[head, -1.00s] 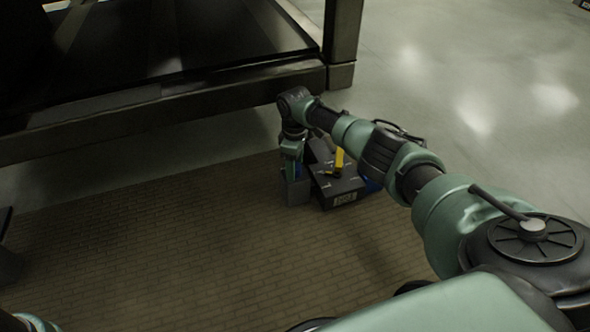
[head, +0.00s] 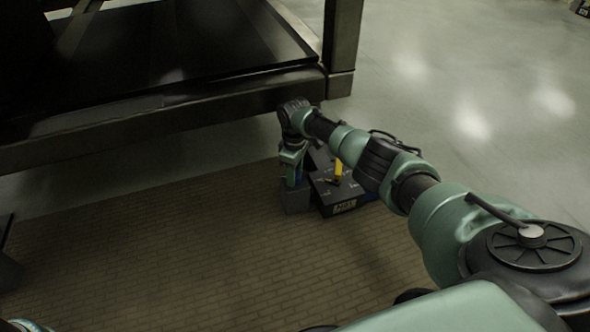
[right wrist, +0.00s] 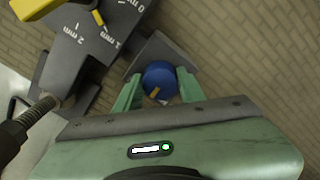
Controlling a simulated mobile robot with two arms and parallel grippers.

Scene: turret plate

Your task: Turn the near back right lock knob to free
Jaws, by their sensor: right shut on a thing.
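The lock knob (right wrist: 160,78) is a round blue knob with a short yellow mark, seen from above in the right wrist view. It sits on a small grey block (right wrist: 178,52). My right gripper (right wrist: 159,84) has its two green fingers on either side of the knob and is shut on it. In the head view, my right gripper (head: 292,176) points down at the grey block (head: 295,199), and the knob is mostly hidden there. I cannot read which setting the yellow mark points to. My left gripper is not in view.
A dark box (head: 345,195) with a yellow handle (head: 338,170) stands right beside the grey block. In the right wrist view its dark plate (right wrist: 90,38) carries white millimetre marks. A large dark frame (head: 150,118) stands behind. The brick-patterned floor (head: 190,255) in front is clear.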

